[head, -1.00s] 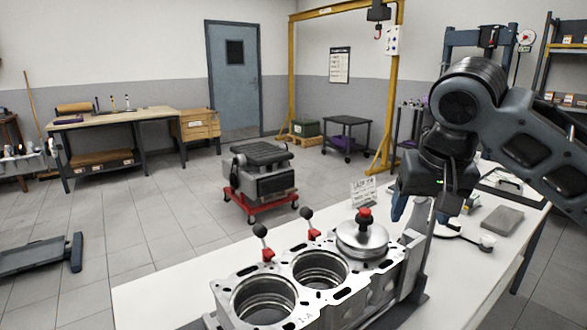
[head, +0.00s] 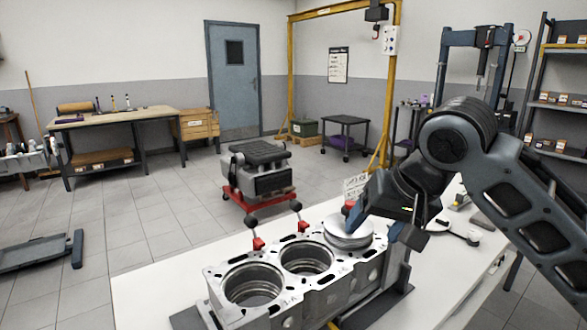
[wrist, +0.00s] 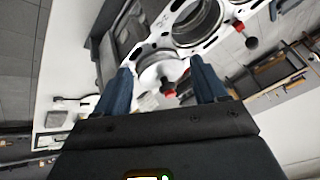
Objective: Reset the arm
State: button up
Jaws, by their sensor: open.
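My gripper (wrist: 158,85) is open in the wrist view, with its two blue fingers apart and nothing held between them. In the head view my gripper (head: 382,212) is over the right end of the engine block, tilted, its fingers partly hidden by the wrist. A round metal piece with a red knob (head: 348,234) sits on the block's right-hand bore. It also shows beyond and between the fingers in the wrist view (wrist: 160,72). The engine block (head: 335,285) stands on the white table, with two open bores to the left.
The white table (head: 140,290) is bare at its left. Two black-balled levers with red bases (head: 258,243) stand along the block's far edge. Small parts (head: 472,238) lie at the table's right. A red-based engine stand (head: 260,196) is on the floor behind.

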jog(key=s+a+f+m+t+y, duration=0.2)
jog(key=s+a+f+t+y, duration=0.45)
jog(key=a, duration=0.55)
jog(key=s+d+f+m+t+h, duration=0.15)
jog(key=s+d+f+h, duration=0.35)
jog(key=s, duration=0.7)
jog(key=s+d+f+m+t+h, duration=0.1)
jog(key=s+d+f+m+h, duration=0.1)
jog(key=s+d+f, duration=0.75)
jog(key=s+d+r+n+h, duration=0.1)
jog(key=s+d+r+n, duration=0.1)
jog(key=s, duration=0.7)
jog(key=s+d+r+n+h, duration=0.1)
jog(key=s+d+r+n, duration=0.2)
jog(key=s, duration=0.7)
jog(key=shift+d+r+n, duration=0.15)
jog(key=shift+r+n, duration=0.5)
jog(key=shift+r, duration=0.2)
jog(key=shift+c, duration=0.4)
